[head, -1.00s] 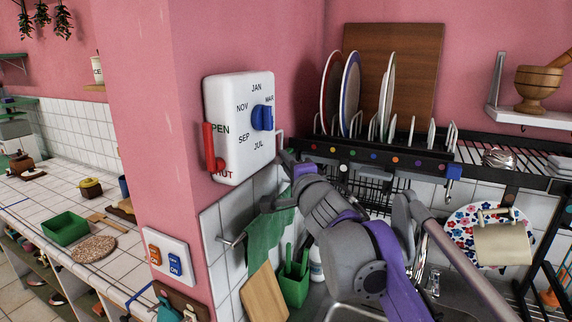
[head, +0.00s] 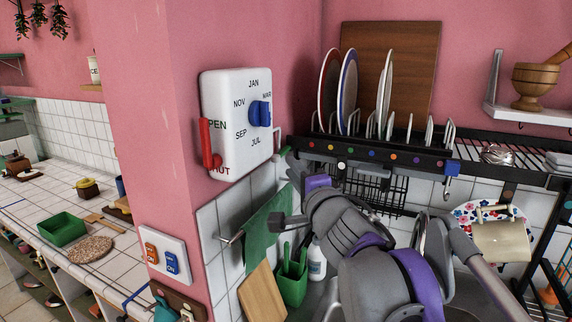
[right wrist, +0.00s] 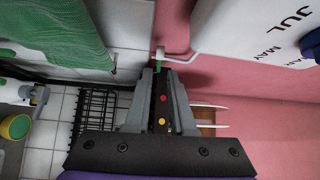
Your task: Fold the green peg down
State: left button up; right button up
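The green peg (right wrist: 159,63) shows as a small green piece just past my fingertips in the right wrist view. In the head view it shows as a small green bit (head: 284,150) at the left end of the black shelf rail (head: 375,156). My right gripper (right wrist: 159,78) points at that end of the rail. Its two fingers are apart, with the rail and its coloured dots visible in the gap. The peg lies at the tips; I cannot tell if they touch it. My left gripper is not in view.
A white dial panel (head: 236,122) with a red lever and a white bracket (right wrist: 178,57) is close beside the fingertips. A green towel (head: 266,229) hangs below. Plates (head: 348,92) stand in the rack above the rail. A blue peg (head: 452,168) hangs at its right end.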

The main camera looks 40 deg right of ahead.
jog(key=shift+v, duration=2.35)
jog(key=s+a+f+n+g, duration=0.1)
jog(key=f+n+g, duration=0.15)
jog(key=f, duration=0.55)
jog(key=a+f+n+g, duration=0.2)
jog(key=f+n, duration=0.1)
jog(key=f, duration=0.5)
jog(key=s+a+f+n+g, duration=0.1)
jog(key=f+n+g, duration=0.15)
jog(key=f, duration=0.55)
jog(key=s+a+f+n+g+y+p, duration=0.1)
jog(key=s+a+f+n+g+y, duration=0.1)
jog(key=s+a+f+n, duration=0.3)
jog(key=s+a+f+n+g+y, duration=0.3)
jog(key=s+a+f+n, duration=0.2)
jog(key=f, duration=0.8)
jog(key=a+n, duration=0.3)
jog(key=shift+s+a+y+p, duration=0.3)
jog(key=shift+s+y+p, duration=0.05)
jog(key=shift+s+y, duration=0.05)
jog(key=shift+d, duration=0.1)
